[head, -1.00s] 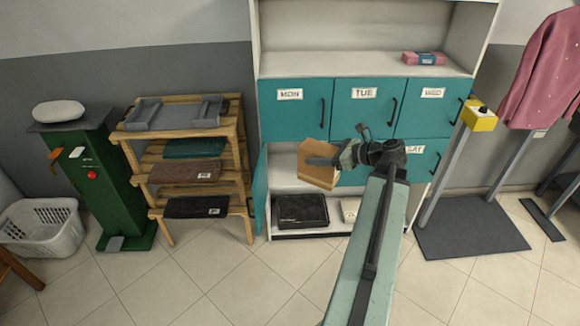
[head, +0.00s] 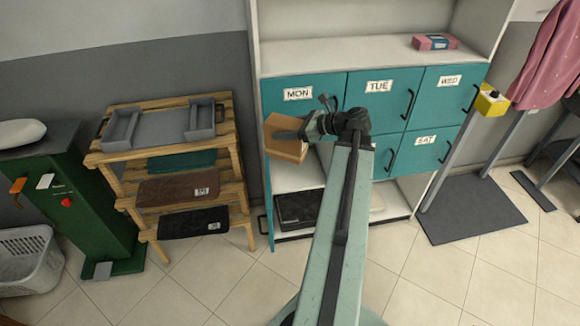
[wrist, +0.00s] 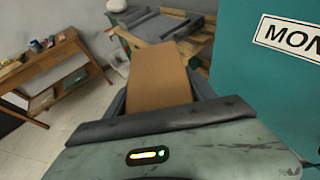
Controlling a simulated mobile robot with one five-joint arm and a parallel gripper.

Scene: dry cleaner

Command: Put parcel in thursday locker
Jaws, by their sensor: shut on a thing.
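The parcel (head: 287,150) is a brown box, held in front of the cabinet just below the MON door. My gripper (head: 288,135) is shut on it. In the wrist view the parcel (wrist: 160,75) sits between the fingers, with the MON door close on the right. No THU label is readable. The lower-left locker (head: 300,176), under MON, stands open, with its teal door (head: 267,190) swung out at the left edge. The parcel covers part of its opening and appears to be outside it; the exact depth is hard to tell.
MON (head: 298,93), TUE (head: 379,86), WED (head: 447,80) and SAT (head: 425,140) doors are shut. A black box (head: 296,207) lies on the bottom shelf. A wooden rack (head: 165,160) with folded cloths stands close left. A pink packet (head: 435,42) lies on the upper shelf.

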